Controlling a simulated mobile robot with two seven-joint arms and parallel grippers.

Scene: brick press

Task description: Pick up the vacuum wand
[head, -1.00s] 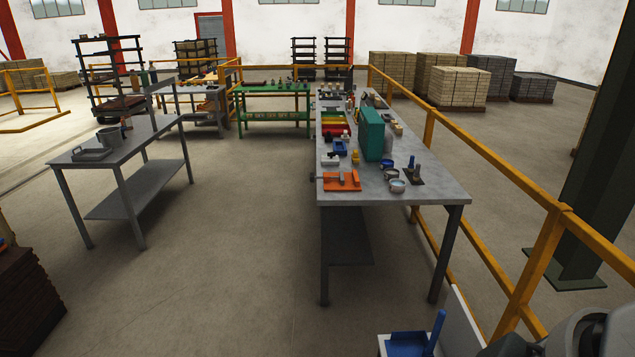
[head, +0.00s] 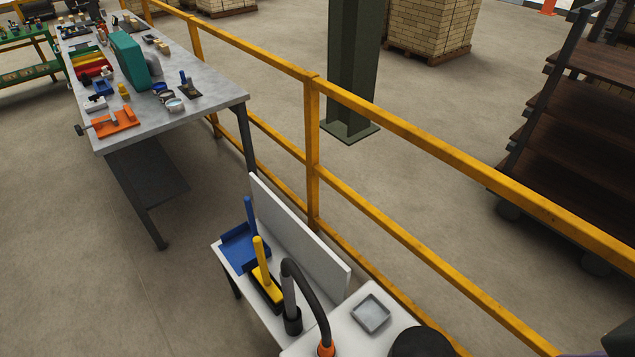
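The vacuum wand (head: 289,290) is a grey tube that stands upright in a black cup-like holder at the bottom centre. A dark hose (head: 318,305) arches from its top down to an orange fitting (head: 326,348) on a white surface. Neither of my grippers is in view.
A blue dustpan-like tool (head: 240,247) and a yellow-handled brush-like tool (head: 263,275) are on the small table (head: 227,267). A yellow railing (head: 312,150) runs behind it. A grey workbench (head: 215,100) with tools is at upper left. The floor left is clear.

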